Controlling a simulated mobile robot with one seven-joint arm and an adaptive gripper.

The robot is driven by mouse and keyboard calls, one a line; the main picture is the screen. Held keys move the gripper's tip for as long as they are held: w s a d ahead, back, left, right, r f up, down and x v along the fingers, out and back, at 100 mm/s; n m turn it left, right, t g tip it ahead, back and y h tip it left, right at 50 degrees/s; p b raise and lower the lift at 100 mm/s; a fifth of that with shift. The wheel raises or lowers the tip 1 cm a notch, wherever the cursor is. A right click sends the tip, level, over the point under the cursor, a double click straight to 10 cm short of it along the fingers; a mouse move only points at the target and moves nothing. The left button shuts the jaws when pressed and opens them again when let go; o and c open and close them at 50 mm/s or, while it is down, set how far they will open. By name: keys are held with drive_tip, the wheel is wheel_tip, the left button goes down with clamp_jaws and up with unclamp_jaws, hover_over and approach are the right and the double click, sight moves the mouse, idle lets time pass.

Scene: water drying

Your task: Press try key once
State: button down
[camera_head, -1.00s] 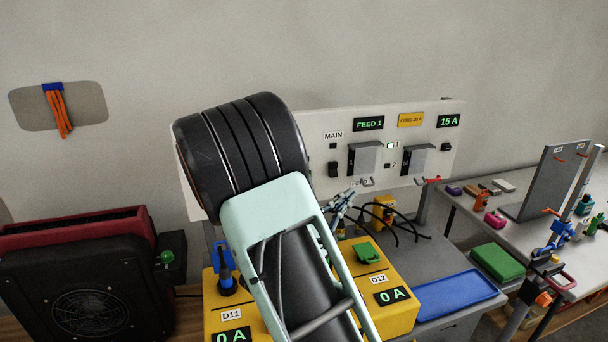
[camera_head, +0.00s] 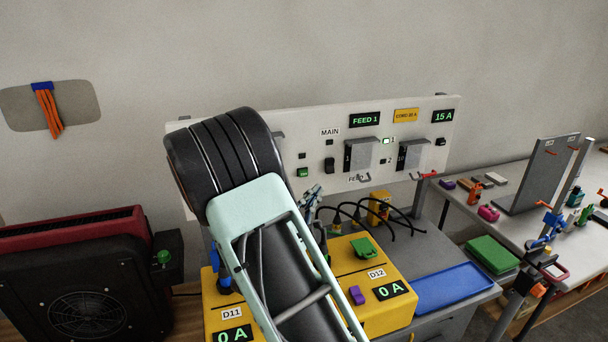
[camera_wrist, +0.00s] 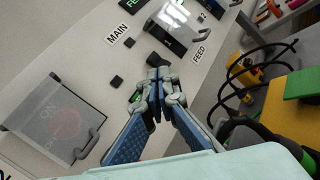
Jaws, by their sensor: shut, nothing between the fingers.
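No key with a readable "try" label shows. On the white panel (camera_head: 400,165), under the MAIN label (camera_head: 330,132), are a green key (camera_head: 302,172) and a black key (camera_head: 329,165), with small dark squares above them. In the wrist view the green key (camera_wrist: 135,97) is partly covered by my fingers. My gripper (camera_wrist: 157,72) is shut and empty, its tips in front of the panel near these keys; contact cannot be told. In the head view my gripper (camera_head: 313,192) shows just below and right of the green key, partly hidden by my arm.
Yellow boxes D11 (camera_head: 212,318) and D12 (camera_head: 388,318) stand below the panel, D12 with a green part (camera_head: 363,247) and a purple part (camera_head: 357,295). Black cables (camera_head: 400,228) and a blue tray (camera_head: 452,288) lie to the right. A clear cover (camera_wrist: 55,118) is at left in the wrist view.

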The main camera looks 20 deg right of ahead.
sight(303, 173)
drive_tip(key=shift+w, duration=3.2)
drive_tip(key=shift+w+b, duration=0.1)
drive_tip(key=shift+b, duration=0.25)
drive_tip(key=shift+w, duration=0.3)
drive_tip(key=shift+w+b, duration=0.4)
drive_tip(key=shift+s, duration=0.8)
